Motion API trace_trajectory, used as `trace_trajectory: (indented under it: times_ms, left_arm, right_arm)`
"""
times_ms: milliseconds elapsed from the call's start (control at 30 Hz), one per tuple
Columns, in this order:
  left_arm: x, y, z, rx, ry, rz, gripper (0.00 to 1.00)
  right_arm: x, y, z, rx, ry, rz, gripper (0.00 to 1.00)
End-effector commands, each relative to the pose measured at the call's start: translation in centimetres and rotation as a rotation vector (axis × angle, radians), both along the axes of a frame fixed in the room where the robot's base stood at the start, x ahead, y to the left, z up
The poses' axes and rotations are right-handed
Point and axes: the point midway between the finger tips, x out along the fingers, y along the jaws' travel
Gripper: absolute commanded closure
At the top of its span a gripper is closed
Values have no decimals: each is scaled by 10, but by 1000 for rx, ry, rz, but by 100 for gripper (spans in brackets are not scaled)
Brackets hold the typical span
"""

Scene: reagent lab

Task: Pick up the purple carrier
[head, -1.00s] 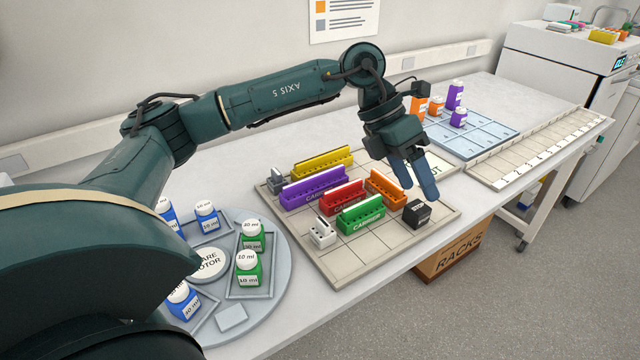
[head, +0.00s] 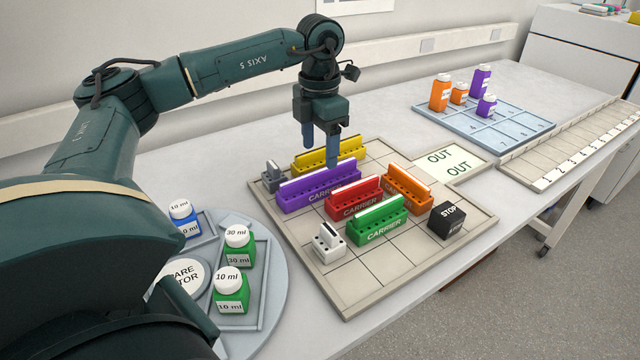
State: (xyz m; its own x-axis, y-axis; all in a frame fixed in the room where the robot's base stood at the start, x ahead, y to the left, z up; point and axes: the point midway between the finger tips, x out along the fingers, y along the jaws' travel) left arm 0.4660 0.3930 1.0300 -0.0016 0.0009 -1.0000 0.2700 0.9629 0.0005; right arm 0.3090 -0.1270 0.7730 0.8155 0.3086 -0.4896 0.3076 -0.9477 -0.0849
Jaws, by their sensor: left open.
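The purple carrier (head: 295,198) is a long block with a row of holes and a pale upper strip. It stands upright on the gridded beige board (head: 352,287), behind the red carrier (head: 348,205) and in front of the yellow carrier (head: 312,160). My left gripper (head: 320,155) is open and empty, its blue fingers pointing down above the back part of the purple carrier. One finger overlaps the purple and yellow carriers in the picture; I cannot tell whether it touches either. My right gripper is not in view.
Close by stand a green carrier (head: 377,225), an orange carrier (head: 409,190), a grey piece (head: 271,176), a white piece (head: 328,242) and a black STOP block (head: 447,219). A round rotor with bottles (head: 237,242) is front left. A blue tray (head: 520,150) holds bottles at the back.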

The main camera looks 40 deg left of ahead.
Motion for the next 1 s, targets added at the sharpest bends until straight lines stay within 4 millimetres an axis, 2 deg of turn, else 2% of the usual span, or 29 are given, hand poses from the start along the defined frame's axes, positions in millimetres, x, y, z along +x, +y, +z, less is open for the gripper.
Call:
trace_trajectory:
  times_ms: [267,533,833,1000]
  left_arm:
    - [0,0,-22,0,1,-1,36]
    - [0,0,-61,0,1,-1,36]
    - [1,0,-66,-2,-2,-1,36]
    - [1,0,-66,-2,-2,-1,50]
  right_arm:
    - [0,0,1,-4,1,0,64]
    - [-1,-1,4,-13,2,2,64]
    - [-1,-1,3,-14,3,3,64]
    - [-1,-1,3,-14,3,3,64]
